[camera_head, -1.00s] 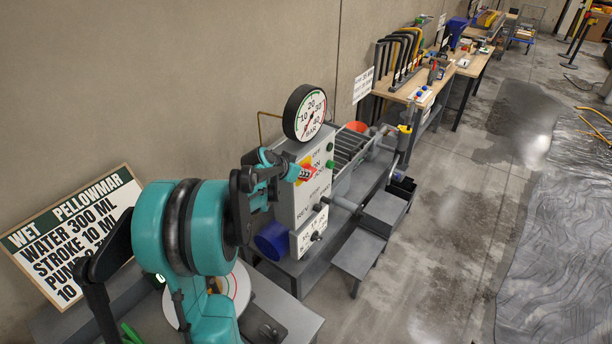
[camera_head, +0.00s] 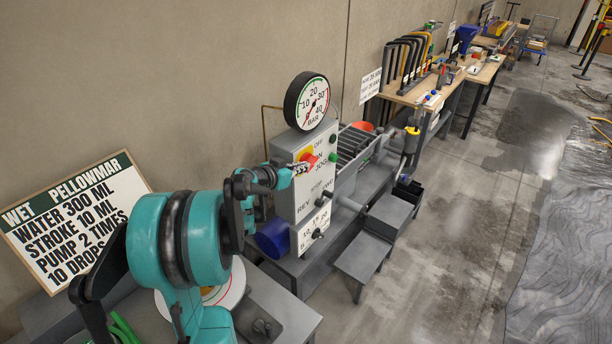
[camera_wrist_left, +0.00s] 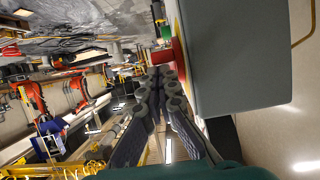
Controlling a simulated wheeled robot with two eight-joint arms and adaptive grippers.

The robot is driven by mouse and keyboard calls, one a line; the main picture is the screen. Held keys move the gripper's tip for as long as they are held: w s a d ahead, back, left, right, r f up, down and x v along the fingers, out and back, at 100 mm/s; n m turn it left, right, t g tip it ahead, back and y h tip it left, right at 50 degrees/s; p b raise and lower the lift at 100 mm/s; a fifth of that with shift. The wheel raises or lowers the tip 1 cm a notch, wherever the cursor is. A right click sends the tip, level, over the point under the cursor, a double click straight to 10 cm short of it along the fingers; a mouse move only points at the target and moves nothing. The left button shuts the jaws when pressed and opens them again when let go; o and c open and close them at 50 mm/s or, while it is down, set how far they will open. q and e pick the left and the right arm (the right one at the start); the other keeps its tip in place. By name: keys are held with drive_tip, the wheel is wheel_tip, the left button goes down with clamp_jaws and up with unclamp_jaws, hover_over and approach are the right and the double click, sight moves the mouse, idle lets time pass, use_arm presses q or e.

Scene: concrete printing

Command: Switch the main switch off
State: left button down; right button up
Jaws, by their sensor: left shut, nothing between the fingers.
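The main switch (camera_head: 310,159) is a red knob on a yellow plate, high on the front of the grey control box (camera_head: 297,200). "OFF" is printed above it and "ON" to its right. In the left wrist view the red knob (camera_wrist_left: 180,52) stands out from the side of the box. My left gripper (camera_head: 299,169) is shut and empty, with its fingertips at the lower left of the knob. In the left wrist view the closed fingers (camera_wrist_left: 160,75) lie just beside the knob; I cannot tell whether they touch. My right gripper is not in view.
A round pressure gauge (camera_head: 307,101) stands on top of the box. A green button (camera_head: 332,157) and lower knobs are on its front. A white sign (camera_head: 75,225) leans on the wall at left. Workbenches (camera_head: 425,90) with tools run along the wall.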

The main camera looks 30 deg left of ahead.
use_arm(q)
drive_tip(key=f+t+b, duration=0.2)
drive_tip(key=t+b, duration=0.1)
drive_tip(key=b, duration=0.2)
drive_tip(key=f+t+b, duration=0.2)
drive_tip(key=t+b, duration=0.1)
drive_tip(key=b, duration=0.3)
drive_tip(key=shift+a, duration=0.2)
drive_tip(key=shift+w+d+f+b, duration=0.15)
drive_tip(key=shift+w+f+b, duration=0.35)
drive_tip(key=shift+f+b, duration=0.45)
drive_tip(key=shift+w+b, duration=0.2)
drive_tip(key=shift+b, duration=0.1)
